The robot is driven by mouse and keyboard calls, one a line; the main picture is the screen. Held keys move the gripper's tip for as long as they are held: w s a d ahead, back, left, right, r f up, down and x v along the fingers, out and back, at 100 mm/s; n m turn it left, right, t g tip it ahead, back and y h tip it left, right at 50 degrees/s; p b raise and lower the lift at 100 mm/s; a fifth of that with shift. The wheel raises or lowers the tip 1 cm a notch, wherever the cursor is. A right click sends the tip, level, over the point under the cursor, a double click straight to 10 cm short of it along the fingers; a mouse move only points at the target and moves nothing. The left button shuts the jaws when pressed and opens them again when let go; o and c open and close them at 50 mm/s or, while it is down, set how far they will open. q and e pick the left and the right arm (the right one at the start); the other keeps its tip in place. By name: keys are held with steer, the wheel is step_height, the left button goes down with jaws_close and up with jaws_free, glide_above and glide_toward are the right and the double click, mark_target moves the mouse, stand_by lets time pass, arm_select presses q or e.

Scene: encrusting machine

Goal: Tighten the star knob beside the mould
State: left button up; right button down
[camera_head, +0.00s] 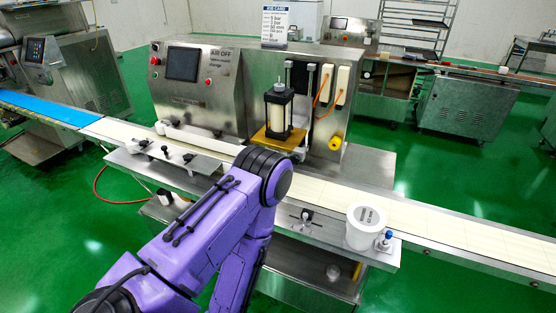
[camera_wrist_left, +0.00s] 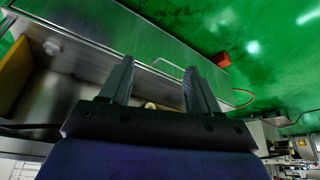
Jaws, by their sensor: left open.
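The mould area of the encrusting machine shows in the head view as a black-framed cylinder (camera_head: 278,112) above a gold plate (camera_head: 272,140). A yellow knob (camera_head: 335,143) is on the machine's front, right of the plate. A dark knob (camera_head: 307,214) stands on the front shelf, and a few more dark knobs (camera_head: 188,157) are on the shelf at left. I cannot tell which is the star knob. My left gripper (camera_wrist_left: 158,68) is open, with its fingers apart in the left wrist view; my purple arm hides it in the head view. A small cream round part (camera_wrist_left: 150,105) shows between the fingers.
A conveyor (camera_head: 420,212) runs across the front of the machine. A white tub (camera_head: 366,228) and a small blue-topped bottle (camera_head: 388,236) stand on the front shelf at right. A job card (camera_head: 274,24) stands on top. A red hose (camera_head: 110,195) hangs at left.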

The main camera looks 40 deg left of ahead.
arm_select(q)
steer(key=w+a+r+n+t+h, duration=0.1)
steer(key=w+r+n+t, duration=0.2)
steer(key=w+r+n, duration=0.35)
steer(key=w+r+n+t, duration=0.3)
steer(key=w+r, duration=0.1)
steer(key=w, duration=0.5)
steer(key=w+a+r+n+t+y, duration=0.1)
steer(key=w+a+r+n+t, duration=0.1)
steer(key=w+r+n+t, duration=0.5)
steer(key=w+a+r+n+y, duration=0.15)
steer(key=r+n, duration=0.35)
steer(key=r, duration=0.6)
steer(key=b+x, duration=0.1)
steer(key=x, duration=1)
steer(key=shift+r+t, duration=0.3)
steer(key=shift+r, duration=0.4)
arm_select(e)
steer(key=shift+w+a+f, duration=0.1)
steer(key=shift+w+f, duration=0.05)
steer(key=shift+f, duration=0.55)
arm_select(q)
steer(key=shift+d, duration=0.1)
steer(key=c, duration=1)
steer(key=shift+c, duration=0.2)
